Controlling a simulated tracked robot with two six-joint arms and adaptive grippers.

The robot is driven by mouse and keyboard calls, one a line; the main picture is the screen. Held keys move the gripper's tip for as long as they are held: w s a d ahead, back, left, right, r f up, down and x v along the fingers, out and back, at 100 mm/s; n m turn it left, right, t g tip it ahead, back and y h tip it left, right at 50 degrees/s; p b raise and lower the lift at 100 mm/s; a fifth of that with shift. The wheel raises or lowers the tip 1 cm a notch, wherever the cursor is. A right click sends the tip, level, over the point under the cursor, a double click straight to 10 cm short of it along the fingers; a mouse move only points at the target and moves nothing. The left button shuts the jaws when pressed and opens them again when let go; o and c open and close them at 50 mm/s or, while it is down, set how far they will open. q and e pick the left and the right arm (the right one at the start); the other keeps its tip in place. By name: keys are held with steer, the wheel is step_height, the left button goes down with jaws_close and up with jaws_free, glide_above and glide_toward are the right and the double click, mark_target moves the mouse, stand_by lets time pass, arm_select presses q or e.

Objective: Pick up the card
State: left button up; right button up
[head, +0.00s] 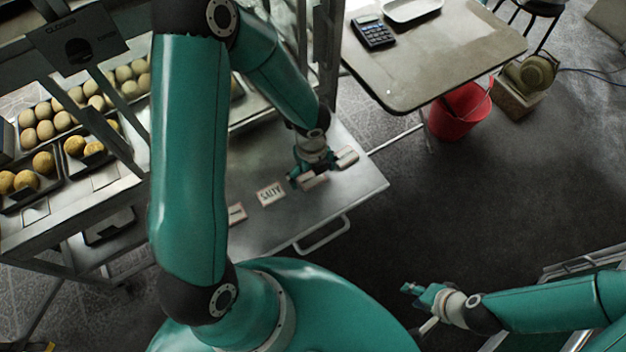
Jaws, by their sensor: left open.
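Several small pale cards lie in a row on the metal shelf (350,190). One card (270,194) reads what looks like "SALTY". Another card (237,213) lies to its left, partly hidden by my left arm. A third card (314,182) lies right at my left gripper (308,173), which partly covers it. A further pale card or block (347,158) is just right of the gripper. My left gripper is open, low over the shelf; whether it touches a card I cannot tell. My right gripper (413,289) is away from the shelf at lower right, its jaws too small to read.
Trays (67,157) of round buns stand on the rack at left. A table (430,70) with a calculator (373,31) and a white tray (410,8) is at the top. A red bucket (458,112) stands beneath it. The shelf has a handle (322,236).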

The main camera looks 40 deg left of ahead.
arm_select(q)
steer(key=shift+f, duration=0.65)
arm_select(e)
steer(key=shift+f, duration=0.25)
arm_select(q)
steer(key=c, duration=1.2)
steer(key=shift+r, duration=0.1)
